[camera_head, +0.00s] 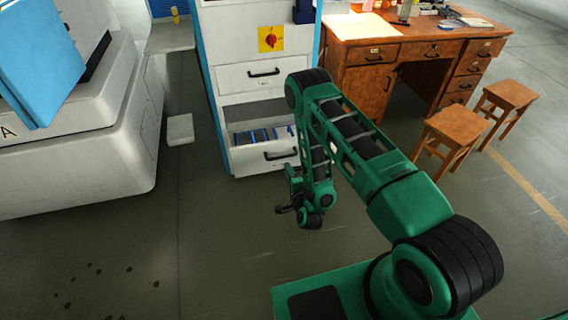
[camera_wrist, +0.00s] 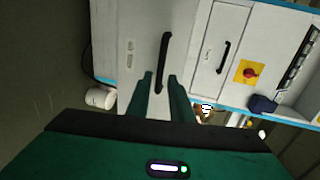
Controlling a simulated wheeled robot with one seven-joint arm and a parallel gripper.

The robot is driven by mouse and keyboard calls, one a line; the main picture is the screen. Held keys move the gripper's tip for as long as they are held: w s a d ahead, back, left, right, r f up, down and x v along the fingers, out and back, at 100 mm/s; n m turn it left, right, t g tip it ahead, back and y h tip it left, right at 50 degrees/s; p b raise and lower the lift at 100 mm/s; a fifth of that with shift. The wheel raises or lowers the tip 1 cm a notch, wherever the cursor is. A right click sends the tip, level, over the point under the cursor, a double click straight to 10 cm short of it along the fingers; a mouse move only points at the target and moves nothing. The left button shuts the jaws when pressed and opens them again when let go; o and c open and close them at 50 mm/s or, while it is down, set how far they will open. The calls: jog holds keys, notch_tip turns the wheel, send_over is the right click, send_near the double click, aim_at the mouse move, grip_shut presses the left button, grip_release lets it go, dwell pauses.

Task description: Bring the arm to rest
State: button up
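My green arm (camera_head: 360,150) reaches forward over the floor and bends down in front of a white cabinet. My gripper (camera_head: 283,209) is in front of the cabinet's lower drawer, partly hidden by its own wrist. In the wrist view my gripper's two green fingers (camera_wrist: 161,76) stand apart with nothing clasped between them. A black drawer handle (camera_wrist: 164,62) lies beyond and between the fingertips in that view. The lower drawer (camera_head: 252,170) is pulled out, with dark and blue items inside. I cannot tell the exact gap from fingertips to handle.
The upper drawer (camera_head: 236,77) is shut. A wooden desk (camera_head: 376,52) and two stools (camera_head: 458,128) stand to the right. A large white machine (camera_head: 90,160) is at left, and a small white block (camera_head: 180,130) lies on the floor.

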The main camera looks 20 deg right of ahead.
jog(key=w+d+r+n+g+y, duration=0.25)
jog(key=w+r+n, duration=0.35)
jog(key=r, duration=0.6)
jog(key=s+d+r+n+g+h, duration=0.2)
jog(key=s+d+r+n+g, duration=0.4)
jog(key=d+r, duration=0.5)
jog(key=s+d+r+g+h, duration=0.1)
jog(key=s+d+r+g, duration=0.15)
jog(key=s+r, duration=0.45)
jog(key=s+d+r+g, duration=0.1)
jog(key=s+d+r, duration=0.2)
jog(key=s, duration=0.9)
jog(key=s+d+r+g+h, duration=0.1)
jog(key=s+d+r+g, duration=0.15)
jog(key=s+r, duration=0.45)
jog(key=s+a+g+y, duration=0.1)
jog(key=s, duration=1.3)
jog(key=shift+a+r+y, duration=0.2)
jog(key=shift+a+y, duration=0.1)
jog(key=shift+y, duration=0.05)
